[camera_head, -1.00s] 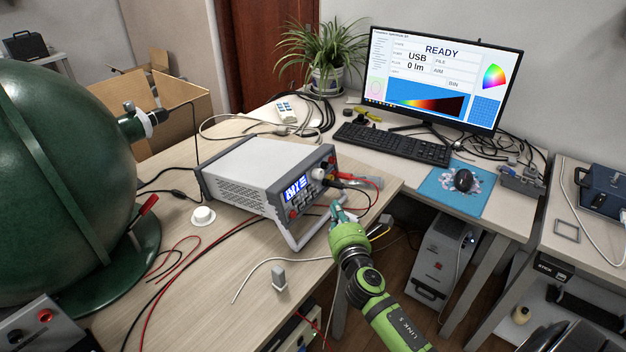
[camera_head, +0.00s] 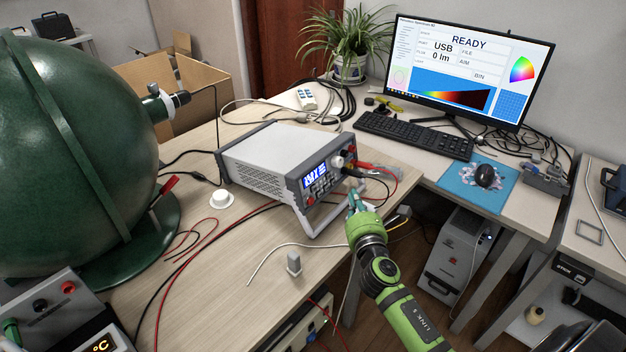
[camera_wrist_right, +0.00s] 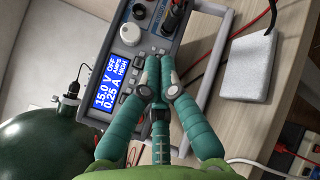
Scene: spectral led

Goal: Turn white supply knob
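The power supply (camera_head: 285,160) is a grey-white box with a lit blue display on the wooden table. Its white knob (camera_head: 337,162) is on the upper right of the front panel. The right wrist view shows the panel close up, with the display reading 15.0 V and 0.25 A and a pale round knob (camera_wrist_right: 130,34) beyond it. My green right gripper (camera_head: 354,200) is in front of the panel's right side, below the white knob and apart from it. Its teal fingers (camera_wrist_right: 160,68) are drawn together with nothing visible between them. My left gripper is not in view.
Red and black leads (camera_head: 375,166) plug into the panel's right side. The supply's tilted stand (camera_head: 320,228) juts forward. A small grey block (camera_head: 294,264) and a white disc (camera_head: 221,197) lie on the table. A large green sphere (camera_head: 70,150) fills the left.

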